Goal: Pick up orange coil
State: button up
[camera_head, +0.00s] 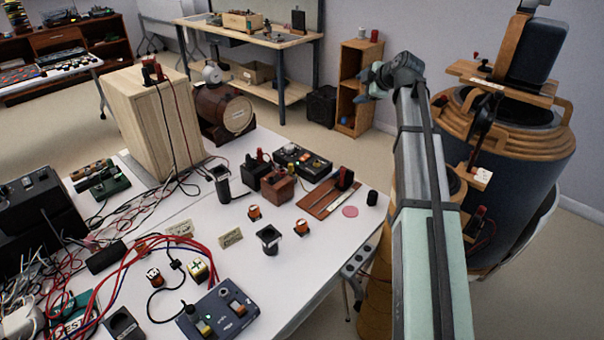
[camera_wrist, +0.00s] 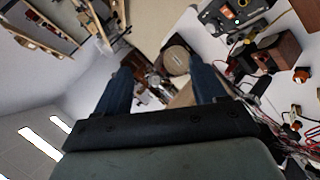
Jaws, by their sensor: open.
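Two small orange-and-black coils stand on the white table in the head view: one orange coil (camera_head: 254,213) and another (camera_head: 301,227) a little nearer and to the right. I cannot tell which is meant. Small orange pieces (camera_wrist: 301,75) also show at the right edge of the wrist view. My gripper (camera_head: 364,84) is raised beyond the table's right side, far from the coils. In the wrist view my gripper's two blue fingers (camera_wrist: 163,76) are spread apart with nothing held between them.
Near the coils stand a black cup-like holder (camera_head: 268,239), a brown block (camera_head: 277,187), a wooden board (camera_head: 329,198) and a pink disc (camera_head: 350,211). Wires and a blue switch box (camera_head: 219,317) crowd the left and front. A large barrel (camera_head: 519,170) stands right of my arm.

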jog(key=s+a+f+n+g+h, duration=0.1)
jog(key=s+a+f+n+g, duration=0.45)
jog(key=s+a+f, duration=0.7)
jog(key=n+g+h, duration=0.2)
jog(key=g+h, duration=0.1)
jog(key=g, duration=0.2)
send_over(302, 222)
jog(key=shift+t, duration=0.25)
notch_tip(302, 222, down, 17)
jog(key=shift+d+f, duration=0.15)
jog(key=shift+f, duration=2.85)
jog(key=c, duration=1.2)
